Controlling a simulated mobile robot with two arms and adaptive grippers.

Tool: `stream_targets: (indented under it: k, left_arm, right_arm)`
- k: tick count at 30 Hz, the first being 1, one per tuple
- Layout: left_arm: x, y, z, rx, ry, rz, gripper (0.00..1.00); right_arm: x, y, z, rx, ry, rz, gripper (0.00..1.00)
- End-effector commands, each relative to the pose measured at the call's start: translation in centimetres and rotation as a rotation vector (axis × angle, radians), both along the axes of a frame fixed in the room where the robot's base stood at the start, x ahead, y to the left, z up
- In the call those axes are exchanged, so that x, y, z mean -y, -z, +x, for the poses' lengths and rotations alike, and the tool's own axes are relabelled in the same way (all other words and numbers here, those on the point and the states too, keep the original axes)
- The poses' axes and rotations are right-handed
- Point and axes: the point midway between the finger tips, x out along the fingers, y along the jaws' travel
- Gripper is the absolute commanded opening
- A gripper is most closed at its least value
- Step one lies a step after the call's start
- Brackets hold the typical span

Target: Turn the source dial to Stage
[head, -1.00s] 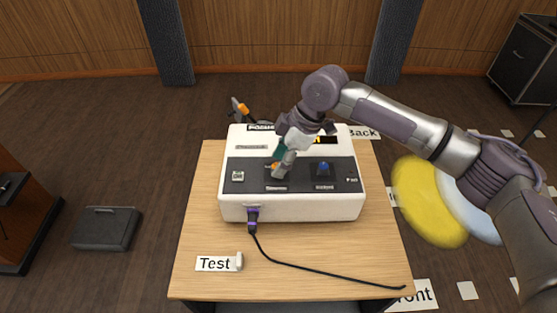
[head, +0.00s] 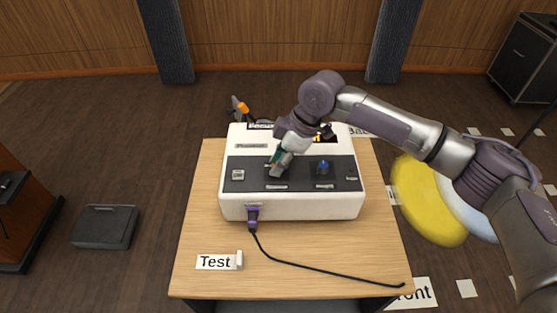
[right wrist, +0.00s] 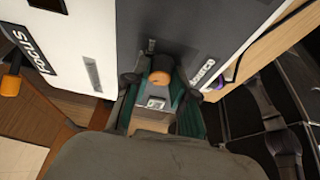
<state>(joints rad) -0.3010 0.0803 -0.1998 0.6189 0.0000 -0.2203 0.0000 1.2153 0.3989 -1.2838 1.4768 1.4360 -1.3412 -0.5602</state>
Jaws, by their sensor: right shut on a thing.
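The white console (head: 290,207) with a dark control strip stands on the wooden table. My right gripper (head: 275,168) points down at the left-middle of the strip, its fingers hiding the control there. In the right wrist view, the right gripper (right wrist: 161,84) is shut around a small orange-topped knob (right wrist: 158,74), which looks like the source dial. Its pointer and position marks cannot be made out. A small display (head: 328,138) on the console is mostly hidden by my right wrist. My left gripper is not in view.
A blue-topped knob (head: 323,166) sits right of the gripper on the strip. A purple plug (head: 252,217) with a black cable (head: 320,270) runs across the table front. A "Test" card (head: 214,262) lies front left. An orange-and-black device (head: 240,105) is behind the console.

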Motion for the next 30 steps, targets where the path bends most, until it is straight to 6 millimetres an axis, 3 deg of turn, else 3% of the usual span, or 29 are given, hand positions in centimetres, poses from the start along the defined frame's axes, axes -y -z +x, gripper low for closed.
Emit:
stream_targets:
  k: [8, 21, 30]
  left_arm:
    - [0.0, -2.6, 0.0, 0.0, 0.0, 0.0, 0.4]
    - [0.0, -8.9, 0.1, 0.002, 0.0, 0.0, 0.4]
    - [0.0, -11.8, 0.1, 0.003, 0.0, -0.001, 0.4]
  right_arm:
    - [0.0, -0.5, -0.2, -0.003, 0.114, 0.001, 0.0]
    - [-0.1, -0.7, -0.4, -0.004, 0.476, 0.0, 0.0]
    - [-0.2, -0.4, -0.4, -0.003, 0.672, 0.001, 0.0]
